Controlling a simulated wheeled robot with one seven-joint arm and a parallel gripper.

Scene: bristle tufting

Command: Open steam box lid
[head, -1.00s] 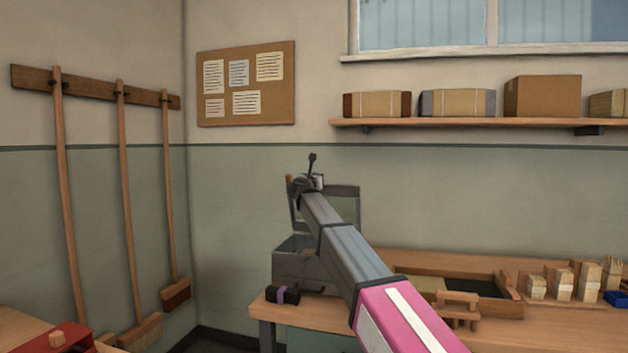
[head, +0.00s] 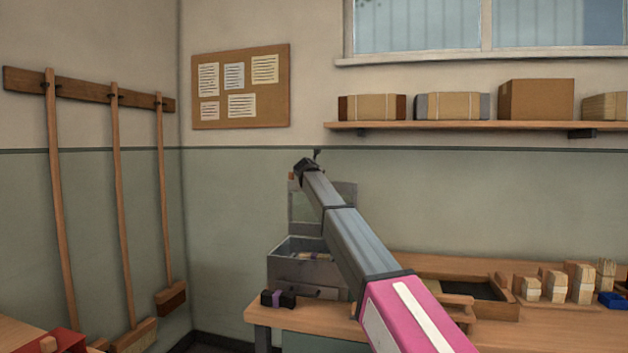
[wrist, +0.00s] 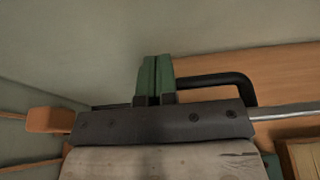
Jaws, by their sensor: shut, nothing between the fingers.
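The grey steam box (head: 290,270) stands at the left end of the workbench in the head view. Its lid (head: 347,194) is raised and stands roughly upright at the back, so the box's open top shows with something pale inside. My arm crosses in front and hides part of the lid and box. My gripper (head: 303,164) is at the lid's top edge, too small there to tell contact. In the wrist view my gripper's green fingers (wrist: 157,60) are together and empty. A black bent handle (wrist: 225,80) shows beside them, and a wooden knob (wrist: 50,120) to the left.
A wooden tray (head: 510,305) and several bristle bundles (head: 555,284) stand to the right. Brooms (head: 118,200) hang on the left wall. A shelf (head: 470,125) with boxes is above.

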